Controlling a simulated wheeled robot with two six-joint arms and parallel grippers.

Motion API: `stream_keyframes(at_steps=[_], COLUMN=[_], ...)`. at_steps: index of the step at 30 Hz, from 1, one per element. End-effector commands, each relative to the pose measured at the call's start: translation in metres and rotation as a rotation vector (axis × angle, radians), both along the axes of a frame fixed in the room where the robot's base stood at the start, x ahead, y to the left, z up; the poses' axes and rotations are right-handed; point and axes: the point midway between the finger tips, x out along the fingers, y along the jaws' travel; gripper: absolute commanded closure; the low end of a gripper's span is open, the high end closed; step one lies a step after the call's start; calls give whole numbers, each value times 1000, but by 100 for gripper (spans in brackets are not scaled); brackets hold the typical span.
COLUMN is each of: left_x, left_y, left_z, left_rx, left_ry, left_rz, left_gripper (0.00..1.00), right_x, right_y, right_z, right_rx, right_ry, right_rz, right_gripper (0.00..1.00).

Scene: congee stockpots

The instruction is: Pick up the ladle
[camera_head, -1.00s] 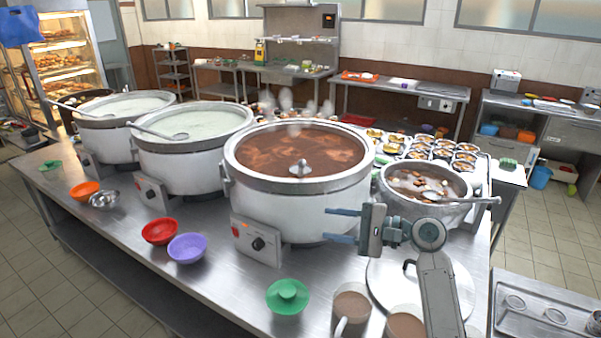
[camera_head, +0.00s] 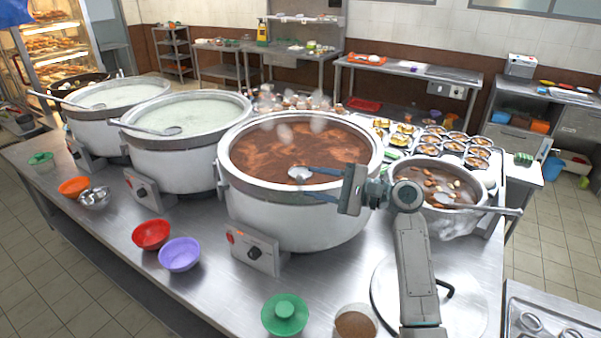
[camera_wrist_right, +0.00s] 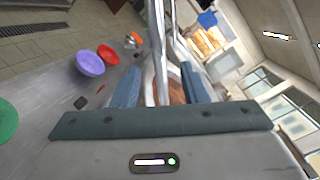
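In the head view a metal ladle (camera_head: 299,173) shows as a small round piece over the brown congee in the large middle stockpot (camera_head: 300,220); its handle is hard to make out. My right gripper (camera_head: 306,182) is at this pot, fingers pointing left, with the fingertips close to that piece in the picture. The right gripper's fingers are apart in the right wrist view (camera_wrist_right: 158,88). Long metal strips run between them there; I cannot tell pot rim from ladle handle. No grip shows. My left gripper is not in view.
Other ladles lie across the second pot (camera_head: 148,128), the far left pot (camera_head: 70,102) and the small right pot (camera_head: 480,208). Red (camera_head: 151,235) and purple (camera_head: 180,254) bowls, a green lidded bowl (camera_head: 285,314), a cup (camera_head: 355,324) and a round lid (camera_head: 390,295) stand in front.

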Motion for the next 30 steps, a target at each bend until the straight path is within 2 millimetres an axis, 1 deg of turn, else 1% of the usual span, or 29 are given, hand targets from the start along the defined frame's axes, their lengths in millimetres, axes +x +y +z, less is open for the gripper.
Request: stream_keyframes(at_steps=[1, 4, 7, 12, 16, 19, 25, 26, 30], left_x=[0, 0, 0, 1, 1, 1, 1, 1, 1], left_y=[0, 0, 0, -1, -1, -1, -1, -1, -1], left_z=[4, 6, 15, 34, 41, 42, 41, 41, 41], left_rx=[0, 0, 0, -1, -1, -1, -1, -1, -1], left_ry=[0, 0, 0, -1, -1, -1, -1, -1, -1], left_rz=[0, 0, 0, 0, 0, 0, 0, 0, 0], left_gripper=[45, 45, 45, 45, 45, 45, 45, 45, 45], right_x=[1, 3, 5, 10, 15, 17, 17, 17, 17], right_y=[5, 10, 18, 38, 53, 58, 59, 59, 58], right_z=[2, 2, 4, 7, 5, 3, 1, 1, 1], right_rx=[2, 1, 1, 2, 2, 0, -1, -1, -1], right_ry=[2, 0, 2, 3, 2, 1, -1, -1, -1], right_rz=[2, 1, 1, 1, 2, 0, -1, -1, -1], right_gripper=[60, 60, 60, 60, 60, 60, 60, 62, 90])
